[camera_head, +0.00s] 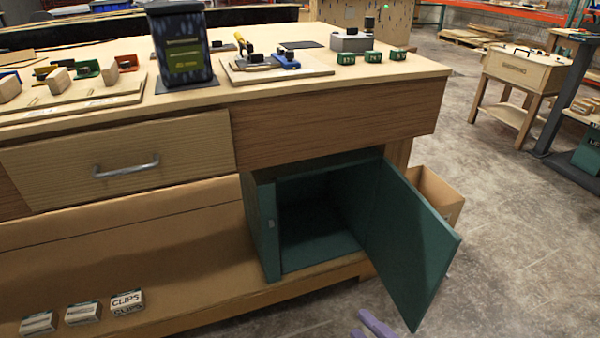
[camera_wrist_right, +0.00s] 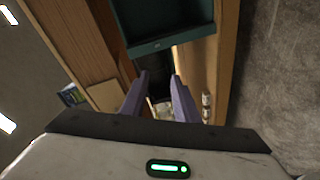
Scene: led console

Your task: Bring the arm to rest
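My right gripper (camera_head: 372,325) shows only as purple fingertips at the bottom edge of the head view. In the right wrist view its two purple fingers (camera_wrist_right: 160,88) stand apart with nothing between them. It is in front of the bench and low, near the bottom of the open green cabinet door (camera_head: 412,245). The green cabinet (camera_head: 310,215) under the bench stands open and looks empty inside. Green cabinet surface also shows in the wrist view (camera_wrist_right: 170,42), beyond the fingers. My left gripper is not in view.
The workbench (camera_head: 330,130) has a closed drawer (camera_head: 120,160) and carries a dark display, boards with parts and green blocks. Small boxes, one marked CLIPS (camera_head: 126,301), sit on the lower shelf. A wooden stand (camera_head: 525,75) is at the right.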

